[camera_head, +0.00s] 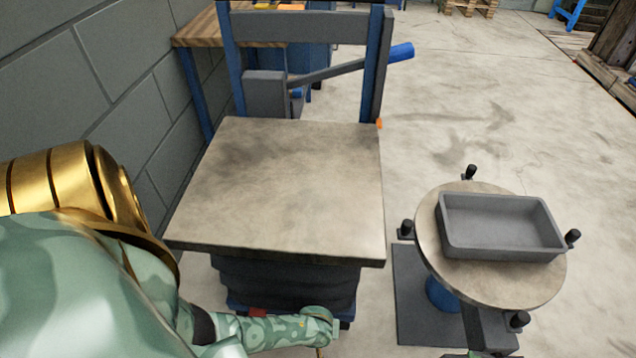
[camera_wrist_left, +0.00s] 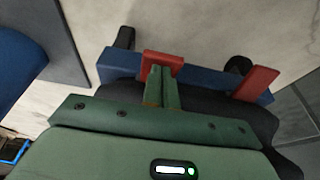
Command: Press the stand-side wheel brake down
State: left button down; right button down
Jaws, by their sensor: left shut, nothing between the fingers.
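The lift table (camera_head: 290,185) has a blue base bar (camera_wrist_left: 210,83) with two red brake tabs. The stand-side brake (camera_wrist_left: 163,57) is the left tab in the left wrist view, on the side of the round stand. The other brake (camera_wrist_left: 258,82) is to the right; it also shows in the head view (camera_head: 258,312). My left gripper (camera_wrist_left: 162,72) is shut and empty. Its fingertips overlap the near part of the stand-side brake; I cannot tell whether they touch it. In the head view my left forearm hides that brake. My right gripper is not in view.
The round stand (camera_head: 432,215) with a grey mould tray (camera_head: 500,250) is right of the lift table. Its dark base plate (camera_head: 412,290) lies on the floor. A block wall (camera_head: 90,70) closes the left side. Open floor (camera_head: 490,110) lies behind the stand.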

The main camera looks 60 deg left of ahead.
pick_arm(q)
jog(key=shift+s+d+f, duration=0.1)
jog(key=shift+d+f, duration=0.05)
jog(key=shift+d, duration=0.05)
jog(key=shift+s+f, duration=0.15)
jog(key=shift+f, duration=0.1)
jog(key=shift+d+f, duration=0.2)
jog(key=shift+f, duration=0.05)
jog(key=shift+s+d+f+b, duration=0.15)
jog(key=shift+f+b, duration=0.05)
jog(key=shift+f, duration=0.35)
jog(key=shift+s+d+f+b, duration=0.1)
jog(key=shift+s+f+b, duration=0.1)
jog(key=shift+f, duration=0.35)
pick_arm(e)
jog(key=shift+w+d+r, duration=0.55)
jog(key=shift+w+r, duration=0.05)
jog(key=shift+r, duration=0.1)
pick_arm(q)
jog(key=shift+w+r, duration=0.1)
jog(key=shift+r, duration=0.05)
